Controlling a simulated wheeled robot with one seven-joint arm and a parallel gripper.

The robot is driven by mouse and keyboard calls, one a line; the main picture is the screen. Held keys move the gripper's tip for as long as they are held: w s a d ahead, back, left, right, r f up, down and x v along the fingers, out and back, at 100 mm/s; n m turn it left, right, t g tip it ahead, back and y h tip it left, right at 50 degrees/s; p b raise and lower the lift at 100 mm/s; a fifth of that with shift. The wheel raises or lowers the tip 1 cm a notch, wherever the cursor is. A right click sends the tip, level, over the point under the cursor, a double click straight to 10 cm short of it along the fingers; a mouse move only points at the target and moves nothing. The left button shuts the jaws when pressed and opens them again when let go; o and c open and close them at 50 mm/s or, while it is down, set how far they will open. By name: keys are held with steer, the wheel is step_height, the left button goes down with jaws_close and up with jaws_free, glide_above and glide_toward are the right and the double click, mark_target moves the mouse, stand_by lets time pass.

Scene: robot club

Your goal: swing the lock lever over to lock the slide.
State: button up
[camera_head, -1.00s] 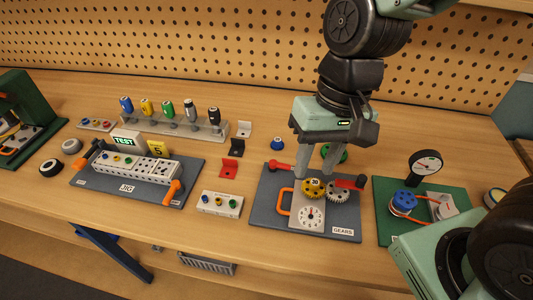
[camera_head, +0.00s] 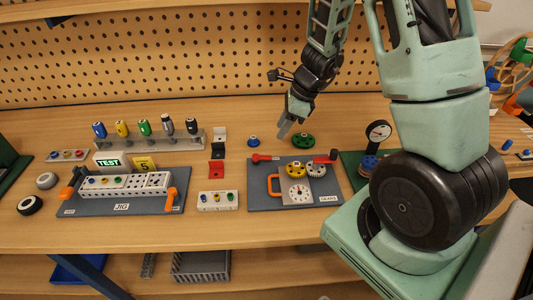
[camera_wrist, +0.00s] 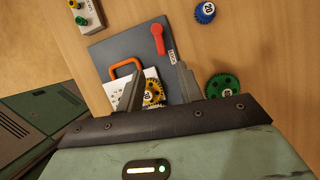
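The grey GEARS board (camera_head: 257,200) lies on the bench. A red lever (camera_head: 262,157), which looks like the lock lever, lies along its back left edge, pointing left; the wrist view shows the lever (camera_wrist: 157,38) beside a small label.
A blue gear (camera_head: 253,140) and a green gear (camera_head: 303,139) stand loose behind the board. A grey gear (camera_head: 316,170) and a red-and-black piece (camera_head: 328,157) are on its right side. A red bracket (camera_head: 217,167), a button box (camera_head: 217,199) and the JIG board (camera_head: 122,207) lie left.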

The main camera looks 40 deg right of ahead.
mark_target(265, 156)
steer(key=b+x, duration=0.1)
steer(key=x, duration=1)
